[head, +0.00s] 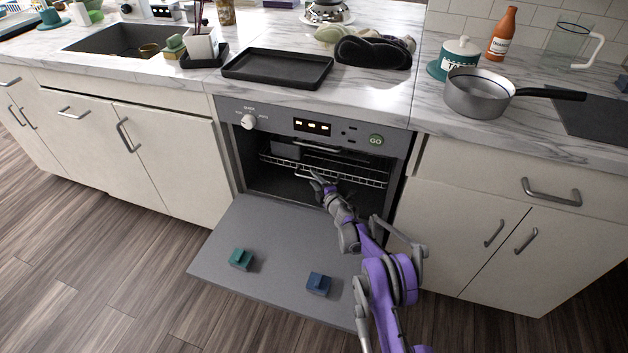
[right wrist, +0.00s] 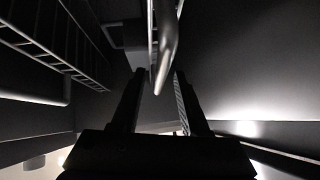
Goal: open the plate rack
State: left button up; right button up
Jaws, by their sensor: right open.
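The plate rack (head: 345,173) is a metal wire rack inside the dark cavity of the grey appliance (head: 300,122), whose door (head: 255,255) hangs open and lies flat. The rack sits inside the cavity. My right gripper (head: 318,180) reaches in at the front of the rack. In the right wrist view my right gripper (right wrist: 155,100) is open, its two dark fingers apart. A pale metal bar (right wrist: 166,50), which looks like the rack's handle, comes down between or just beyond the fingertips; contact is not clear. My left gripper is not in view.
A green block (head: 241,259) and a blue block (head: 318,285) lie on the open door. Closed cabinets flank the appliance. Above, the counter holds a black tray (head: 277,68) and a saucepan (head: 478,95). The wood floor at left is clear.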

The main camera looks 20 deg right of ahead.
jog(key=shift+w+a, duration=0.1)
jog(key=shift+w, duration=0.3)
grip_shut()
dwell(1.3)
